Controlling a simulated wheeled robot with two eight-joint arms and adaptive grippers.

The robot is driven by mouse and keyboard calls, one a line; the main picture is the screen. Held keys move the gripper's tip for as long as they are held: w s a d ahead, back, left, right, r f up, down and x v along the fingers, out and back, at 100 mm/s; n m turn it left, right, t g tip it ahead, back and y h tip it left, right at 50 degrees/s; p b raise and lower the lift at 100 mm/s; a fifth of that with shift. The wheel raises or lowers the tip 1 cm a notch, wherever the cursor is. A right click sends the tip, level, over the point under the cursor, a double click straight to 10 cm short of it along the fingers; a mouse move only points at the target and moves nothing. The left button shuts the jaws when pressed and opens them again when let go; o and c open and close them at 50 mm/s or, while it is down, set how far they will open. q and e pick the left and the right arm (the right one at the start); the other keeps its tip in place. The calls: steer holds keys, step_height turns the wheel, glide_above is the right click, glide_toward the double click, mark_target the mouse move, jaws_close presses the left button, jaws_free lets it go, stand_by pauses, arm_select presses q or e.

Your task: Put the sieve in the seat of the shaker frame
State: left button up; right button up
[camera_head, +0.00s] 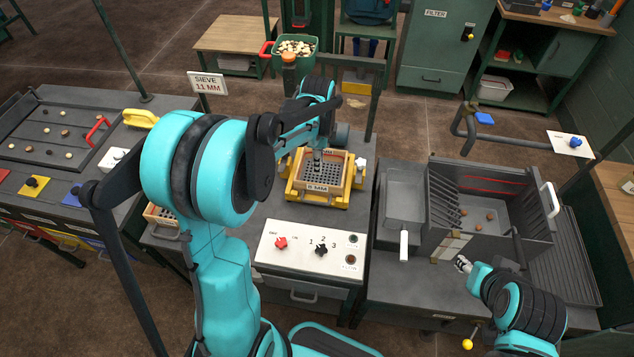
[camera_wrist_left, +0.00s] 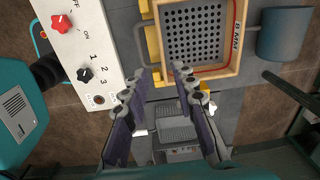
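The wooden sieve marked 8 MM (camera_head: 318,184) has a dark perforated floor and lies within the yellow shaker frame (camera_head: 333,204); I cannot tell how deep it sits. In the left wrist view the sieve (camera_wrist_left: 203,75) is at the top, with yellow frame parts (camera_wrist_left: 153,42) on its left. My left gripper (camera_head: 318,156) is over the sieve in the head view; in the wrist view its fingers (camera_wrist_left: 161,72) are apart with nothing between them. Another wooden sieve (camera_head: 162,216) is partly hidden behind my left arm. My right gripper (camera_head: 463,264) is beside the grey bin at the right.
A sign (camera_head: 208,83) reads SIEVE 11 MM. A white control panel (camera_head: 310,250) with red and black knobs is in front of the frame. A grey slotted bin (camera_head: 490,215) stands at right. A green tub of pale pieces (camera_head: 290,50) is behind.

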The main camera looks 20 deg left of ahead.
arm_select(q)
steer(key=s+d+r+n+t, duration=0.3)
steer(key=s+d+r+n, duration=0.1)
steer(key=s+n, duration=0.3)
steer(key=s+d+r+n+t, duration=0.3)
steer(key=s+n, duration=0.4)
steer(key=s, duration=0.4)
steer(key=shift+d+r+t, duration=0.3)
steer(key=shift+d+r, duration=0.05)
steer(key=shift+d, duration=0.05)
step_height(320, 180, down, 5)
steer(key=b, duration=0.5)
